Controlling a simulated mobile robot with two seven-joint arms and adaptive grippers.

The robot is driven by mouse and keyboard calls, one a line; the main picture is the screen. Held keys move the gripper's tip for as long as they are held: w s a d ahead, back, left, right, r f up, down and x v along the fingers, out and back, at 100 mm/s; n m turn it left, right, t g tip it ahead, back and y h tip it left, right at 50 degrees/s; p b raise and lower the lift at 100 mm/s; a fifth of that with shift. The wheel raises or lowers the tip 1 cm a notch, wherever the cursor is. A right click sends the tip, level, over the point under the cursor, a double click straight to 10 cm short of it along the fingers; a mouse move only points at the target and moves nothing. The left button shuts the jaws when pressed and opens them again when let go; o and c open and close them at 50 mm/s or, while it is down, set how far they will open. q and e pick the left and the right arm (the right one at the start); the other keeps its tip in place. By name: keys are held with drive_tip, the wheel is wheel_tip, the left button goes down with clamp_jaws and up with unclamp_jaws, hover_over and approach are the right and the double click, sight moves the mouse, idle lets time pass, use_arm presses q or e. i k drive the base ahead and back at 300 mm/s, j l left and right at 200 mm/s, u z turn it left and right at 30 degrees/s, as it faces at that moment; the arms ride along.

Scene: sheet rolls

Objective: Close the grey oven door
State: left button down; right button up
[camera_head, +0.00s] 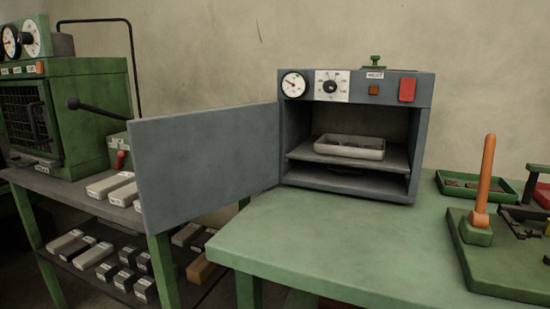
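The grey oven (354,135) stands on the green table. Its front is open, and a shelf inside bears a whitish tray (349,147). The grey oven door (205,155) is hinged at the oven's left side. It is swung wide open to the left, reaching past the table's left edge. No handle shows on the side of the door that faces me. Neither of my grippers is in view.
The green table (330,238) is clear in front of the oven. At the right stand a green base with an orange lever (485,180) and a green tray (447,184). A shelf rack with several blocks and a green machine (75,110) is at the left, behind the door.

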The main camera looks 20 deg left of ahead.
sight(188, 166)
drive_tip(key=j+z, duration=0.4)
drive_tip(key=j, duration=0.15)
drive_tip(key=k+j+z, duration=0.1)
drive_tip(key=j+z, duration=0.25)
drive_tip(key=j, duration=0.15)
drive_tip(key=k+j+z, duration=0.1)
drive_tip(key=j, duration=0.3)
drive_tip(key=k+j+z, duration=0.15)
drive_tip(key=j, duration=0.2)
drive_tip(key=j+z, duration=0.1)
drive_tip(key=j, duration=0.25)
drive_tip(key=k, duration=0.05)
